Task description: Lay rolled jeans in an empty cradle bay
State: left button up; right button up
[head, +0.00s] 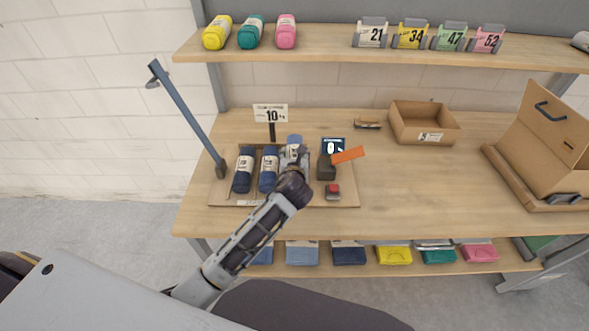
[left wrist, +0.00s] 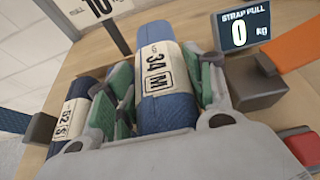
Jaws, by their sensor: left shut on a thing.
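My left gripper (head: 294,160) reaches over the wooden cradle board (head: 348,199) on the table. It is shut on a blue roll of jeans (head: 294,140), and the arm partly hides the bay under it. In the left wrist view the held roll (left wrist: 165,82) has a cream band reading 34 M and lies between the green-padded fingers. I cannot tell whether it touches the cradle. Two darker rolls, one at the left (head: 243,172) and one in the middle (head: 268,170), lie in bays to its left. The nearer neighbour's band (left wrist: 75,118) reads 52 S. My right gripper is not in view.
Right of the held roll stand a strap-pull display (head: 334,147) reading 0, an orange strap (head: 348,154) and a red button (head: 333,190). A sign (head: 271,113) reading 10 rises behind. A cardboard tray (head: 425,122) and open box (head: 545,145) are further right; bare tabletop lies between.

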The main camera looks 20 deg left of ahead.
pick_arm(q)
jog(key=shift+f, duration=0.8)
jog(key=shift+f, duration=0.1)
jog(key=shift+f, duration=1.8)
jog(key=shift+f, duration=0.1)
jog(key=o, duration=1.3)
jog(key=shift+c, duration=0.2)
jog(key=shift+b+v, duration=0.3)
jog(key=shift+v, duration=5.75)
